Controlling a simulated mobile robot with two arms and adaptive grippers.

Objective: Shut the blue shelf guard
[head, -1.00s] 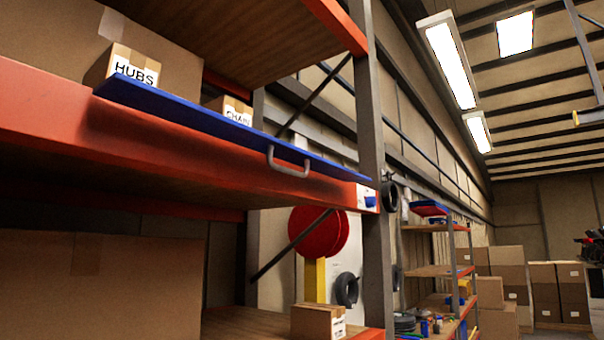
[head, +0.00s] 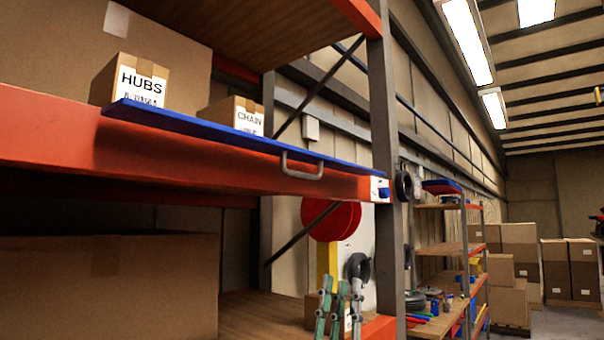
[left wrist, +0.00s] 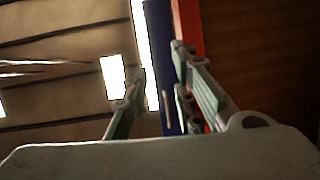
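The blue shelf guard (head: 225,133) is a long thin panel along the orange shelf beam (head: 190,158). It shows nearly edge-on and stands folded out, leaving the boxes behind it uncovered. A grey handle (head: 302,167) hangs at its front edge. My left gripper (head: 341,284) is at the bottom of the head view, below and slightly right of the handle, apart from it. Its fingers are spread with nothing between them. In the left wrist view the left gripper (left wrist: 157,78) points up toward the blue guard (left wrist: 158,40). My right gripper is out of view.
A HUBS box (head: 140,83) and a CHAIN box (head: 236,115) sit on the shelf behind the guard. A grey upright (head: 382,110) and a white plate with a blue knob (head: 380,189) are at the right end. A small carton is partly hidden behind my left gripper.

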